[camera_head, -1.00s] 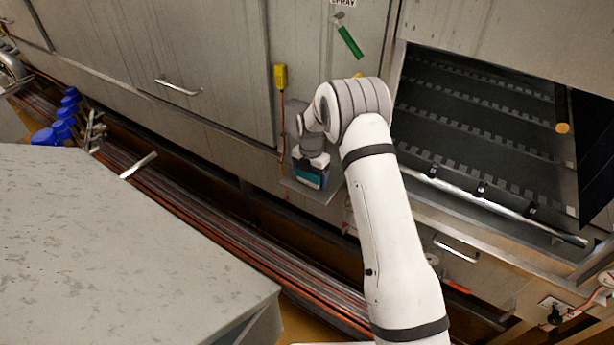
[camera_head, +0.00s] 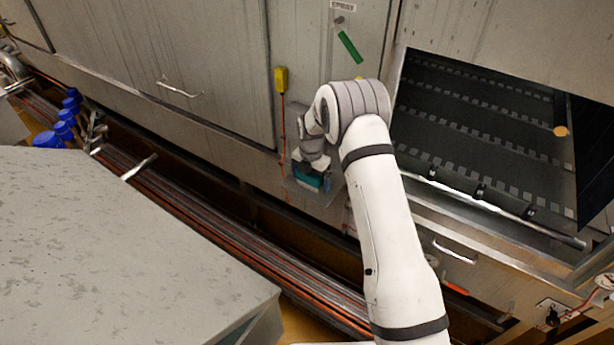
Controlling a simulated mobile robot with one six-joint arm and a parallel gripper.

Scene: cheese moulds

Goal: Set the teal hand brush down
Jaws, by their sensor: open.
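The teal hand brush (camera_head: 306,181) shows as a small teal block at the end of my arm. It is at a small grey shelf (camera_head: 322,197) that juts from the metal cabinet wall. My gripper (camera_head: 309,170) points down right at the brush and is open. The gripper and wrist hide most of the brush, and the fingertips are hard to make out. I cannot tell whether the jaws still touch it.
A yellow box (camera_head: 281,79) with a hanging cable is on the wall just left of my wrist. A dark slatted opening (camera_head: 480,130) lies to the right. A grey table (camera_head: 120,250) fills the lower left, with pipes running behind it.

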